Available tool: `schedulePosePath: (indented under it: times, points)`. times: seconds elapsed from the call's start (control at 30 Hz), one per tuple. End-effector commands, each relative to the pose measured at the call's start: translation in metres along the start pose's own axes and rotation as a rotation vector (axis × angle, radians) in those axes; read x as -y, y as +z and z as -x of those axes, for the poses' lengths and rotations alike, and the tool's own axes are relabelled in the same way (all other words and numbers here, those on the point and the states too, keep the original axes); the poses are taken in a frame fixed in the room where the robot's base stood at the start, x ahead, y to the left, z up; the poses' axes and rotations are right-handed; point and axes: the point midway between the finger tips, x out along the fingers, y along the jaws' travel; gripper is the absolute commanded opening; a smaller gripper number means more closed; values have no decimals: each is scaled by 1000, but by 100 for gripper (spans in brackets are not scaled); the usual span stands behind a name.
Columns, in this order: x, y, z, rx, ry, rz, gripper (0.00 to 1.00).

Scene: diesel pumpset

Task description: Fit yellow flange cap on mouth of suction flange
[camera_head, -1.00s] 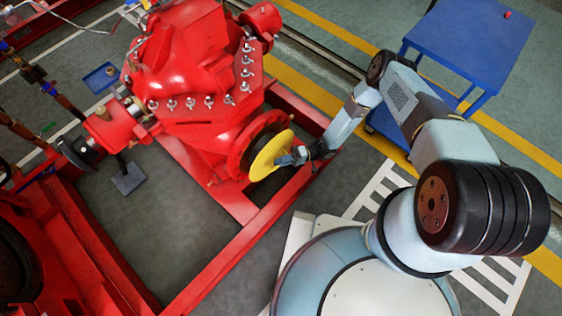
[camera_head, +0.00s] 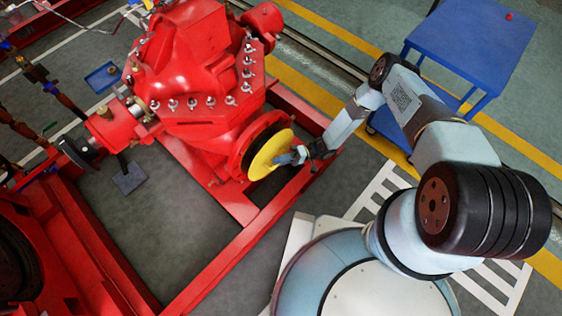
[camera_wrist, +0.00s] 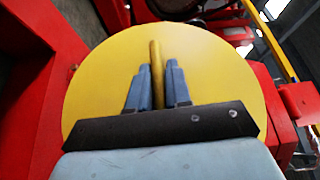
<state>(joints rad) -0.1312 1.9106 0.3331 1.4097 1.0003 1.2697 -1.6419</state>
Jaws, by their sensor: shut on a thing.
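The yellow flange cap (camera_head: 267,158) is a round disc with a raised rib on its outer face. My gripper (camera_head: 294,156) is shut on that rib. In the wrist view the two grey-blue fingers (camera_wrist: 157,88) stand on either side of the rib, and the cap (camera_wrist: 205,75) fills the middle. The red suction flange (camera_head: 240,149) of the pump is just behind the cap, with its left and upper rim showing. The cap covers its mouth. I cannot tell whether the cap touches the flange or a small gap is left.
The red pump body (camera_head: 190,75) with several studs and nuts stands behind the flange. Red frame beams (camera_head: 235,245) run below and beside the cap. A blue table (camera_head: 470,45) with a small red item stands at the upper right.

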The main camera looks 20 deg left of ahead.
Motion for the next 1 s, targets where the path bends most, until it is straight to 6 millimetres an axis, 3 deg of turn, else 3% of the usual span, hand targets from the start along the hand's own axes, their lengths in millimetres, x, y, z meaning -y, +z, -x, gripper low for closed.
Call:
schedulePosePath:
  times: [1.0]
  points:
    - [-2,-16,-8,0,0,0,0]
